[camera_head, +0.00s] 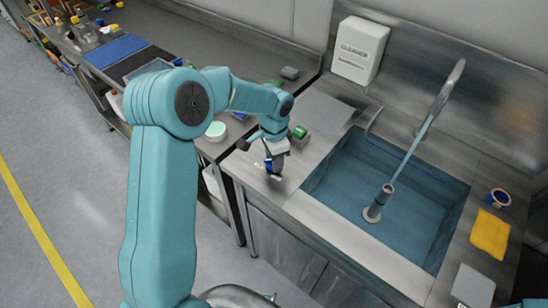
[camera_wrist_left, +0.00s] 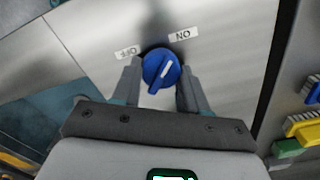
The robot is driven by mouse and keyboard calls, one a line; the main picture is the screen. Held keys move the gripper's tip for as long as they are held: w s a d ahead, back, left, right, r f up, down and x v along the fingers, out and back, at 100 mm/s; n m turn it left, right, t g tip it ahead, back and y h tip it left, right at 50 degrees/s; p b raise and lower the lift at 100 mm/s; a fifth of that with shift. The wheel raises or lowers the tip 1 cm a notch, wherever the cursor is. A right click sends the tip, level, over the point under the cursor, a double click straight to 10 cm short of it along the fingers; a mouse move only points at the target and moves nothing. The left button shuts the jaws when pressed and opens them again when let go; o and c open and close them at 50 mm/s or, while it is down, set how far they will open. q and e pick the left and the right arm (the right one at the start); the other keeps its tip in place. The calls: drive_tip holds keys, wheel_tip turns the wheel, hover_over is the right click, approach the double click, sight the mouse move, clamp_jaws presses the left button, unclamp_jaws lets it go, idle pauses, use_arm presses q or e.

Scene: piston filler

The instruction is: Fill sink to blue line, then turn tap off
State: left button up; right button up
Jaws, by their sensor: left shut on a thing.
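The sink (camera_head: 312,178) is a steel basin with bluish water (camera_head: 345,190) in it. The tap (camera_head: 450,88) rises at its back right, and a thin pale blue streak (camera_head: 408,155), which looks like running water, slants down from it toward a grey upright pipe (camera_head: 378,203) in the basin. My left gripper (camera_head: 274,172) is at the counter left of the sink. In the left wrist view its fingers are shut on a blue knob (camera_wrist_left: 158,72), whose white mark points toward the ON label (camera_wrist_left: 183,34), away from OFF (camera_wrist_left: 127,52). My right gripper is out of view.
A white cleaner dispenser (camera_head: 360,50) hangs on the back wall. A green-topped sponge or brush (camera_head: 300,132) sits behind my left gripper.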

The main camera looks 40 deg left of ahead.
use_arm(q)
drive_tip(key=shift+w+a+r, duration=0.1)
drive_tip(key=shift+w+r, duration=0.05)
drive_tip(key=shift+r, duration=0.05)
idle(0.4)
drive_tip(key=o, duration=1.1)
drive_tip(key=shift+c, duration=0.2)
drive_tip(key=shift+f, duration=0.1)
wheel_tip(320, 180, up, 16)
drive_tip(key=shift+s+r, duration=0.2)
drive_tip(key=shift+r, duration=0.05)
